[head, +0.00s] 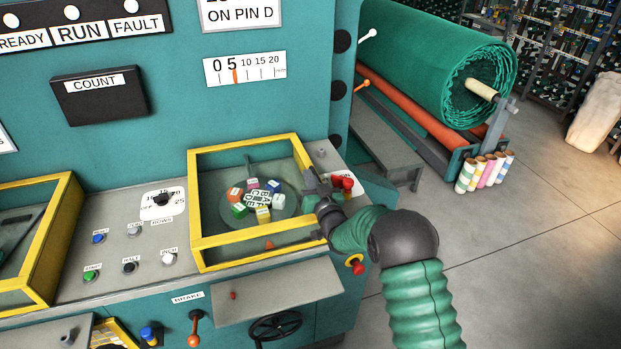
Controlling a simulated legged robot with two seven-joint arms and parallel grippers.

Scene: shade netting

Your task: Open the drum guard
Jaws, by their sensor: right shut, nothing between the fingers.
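A yellow-framed guard (194,215) with clear panels stands on the grey console top in the middle of the head view. Inside it, a round dark plate holds several small coloured blocks (262,203). A second yellow frame (62,225) stands at the left edge, partly cut off. I cannot tell from labels which one is the drum guard. My right gripper (314,186) is shut and empty at the right side of the middle frame. It hides part of that side, and I cannot tell whether it touches. My left gripper is not in view.
A red knob (343,184) is just right of the gripper. Console buttons (130,230) lie between the frames. An orange-knobbed brake lever (194,330) and a dark handwheel (275,326) are below. A green netting roll (430,65) stands behind right. The floor at right is open.

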